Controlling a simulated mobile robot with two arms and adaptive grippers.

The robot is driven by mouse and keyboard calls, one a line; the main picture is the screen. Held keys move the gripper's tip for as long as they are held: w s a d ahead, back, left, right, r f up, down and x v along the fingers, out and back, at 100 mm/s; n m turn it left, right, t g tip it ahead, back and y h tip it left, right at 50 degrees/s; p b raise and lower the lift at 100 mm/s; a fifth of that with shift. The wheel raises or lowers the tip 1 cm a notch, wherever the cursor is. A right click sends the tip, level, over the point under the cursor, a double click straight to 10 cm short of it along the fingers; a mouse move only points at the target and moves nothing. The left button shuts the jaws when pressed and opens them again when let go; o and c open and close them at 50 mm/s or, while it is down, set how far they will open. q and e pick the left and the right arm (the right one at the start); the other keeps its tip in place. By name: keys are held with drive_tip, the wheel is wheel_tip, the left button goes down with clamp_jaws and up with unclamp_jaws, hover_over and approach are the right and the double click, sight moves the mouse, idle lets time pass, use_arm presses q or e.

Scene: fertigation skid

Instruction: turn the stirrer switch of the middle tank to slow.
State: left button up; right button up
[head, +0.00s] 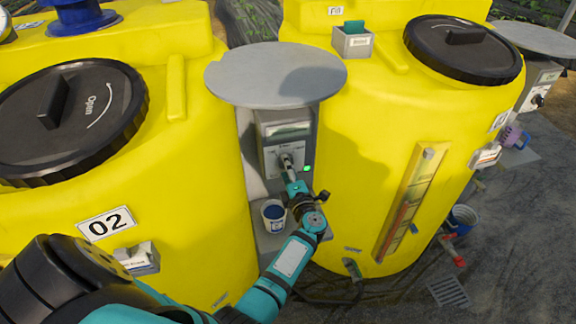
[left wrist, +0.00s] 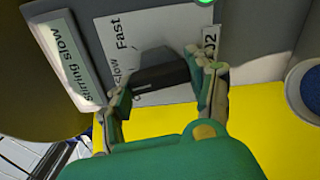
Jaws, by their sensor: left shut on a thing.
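The switch box (head: 270,150) stands between two yellow tanks, under a round grey cover. In the left wrist view its panel (left wrist: 150,30) carries the words "Fast" and "slow" and a tag ending in 02. The dark bar-shaped switch knob (left wrist: 162,76) sits between the fingers of my left gripper (left wrist: 160,82), which is shut on it. The knob's left end lies close to the word "slow". In the head view my left gripper (head: 289,170) covers most of the knob. The yellow tank (head: 190,170) on the left carries the label 02 (head: 106,223). My right gripper is out of view.
A label reading "stirring slow" (left wrist: 73,62) is in the left wrist view. A green lamp (head: 307,169) is lit beside the panel. A white cup with blue contents (head: 273,214) stands on the ledge below the box. The right yellow tank (head: 385,130) is close beside my arm.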

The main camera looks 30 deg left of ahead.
use_arm(q)
drive_tip(key=shift+m+p, duration=0.35)
drive_tip(key=shift+m, duration=0.45)
drive_tip(key=o, duration=1.2)
